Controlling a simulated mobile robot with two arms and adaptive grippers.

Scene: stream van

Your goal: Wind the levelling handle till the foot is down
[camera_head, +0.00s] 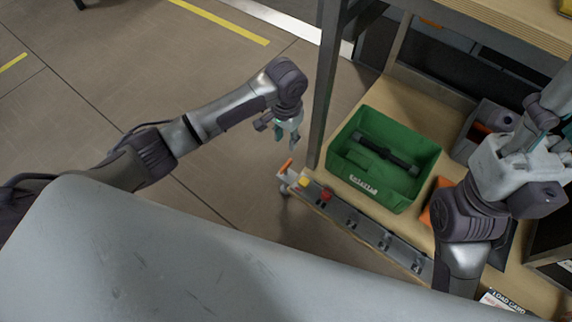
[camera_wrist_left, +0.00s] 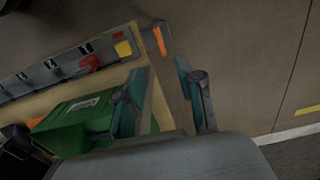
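A small orange handle (camera_head: 286,166) stands at the left end of a grey panel strip (camera_head: 350,220) along the bench's front edge. It also shows in the left wrist view (camera_wrist_left: 160,41), past the yellow block. A foot is not clearly visible; a small grey part (camera_head: 284,190) hangs below the strip's end. My left gripper (camera_head: 287,143) hangs above and behind the orange handle, apart from it. Its teal fingers are spread and empty in the left wrist view (camera_wrist_left: 168,100). My right gripper (camera_head: 545,125) is over the bench at the right; its fingers are unclear.
A green crate (camera_head: 350,179) with a dark tool in it stands on the wooden bench. The strip carries a yellow block (camera_head: 304,182), a red part (camera_head: 326,196) and several clips. A dark post (camera_head: 324,85) rises close to my left gripper. Open floor lies left.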

